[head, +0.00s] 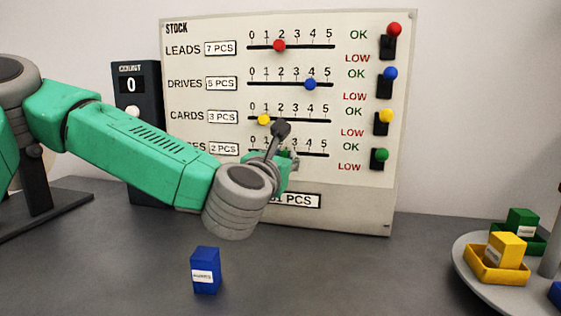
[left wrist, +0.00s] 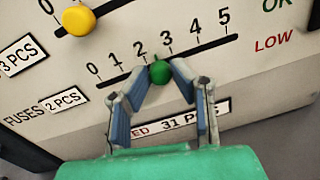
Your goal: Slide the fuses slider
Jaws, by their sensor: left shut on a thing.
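The fuses slider is a green knob (left wrist: 159,71) on the lowest slot of the stock board (head: 215,30). In the left wrist view it stands between the 2 and 3 marks, nearer 2. My left gripper (left wrist: 160,78) is shut on this knob, with a blue-grey finger on each side. In the head view my left gripper (head: 286,160) covers most of the fuses row and largely hides the knob. The fuses label (left wrist: 24,115) reads 2 PCS. My right gripper is not in view.
Above are the yellow cards knob (head: 264,119), blue drives knob (head: 310,84) and red leads knob (head: 279,45). Coloured OK/LOW switches line the board's right side. A blue box (head: 206,271) stands on the table. A round tray (head: 470,283) with coloured bins is at right.

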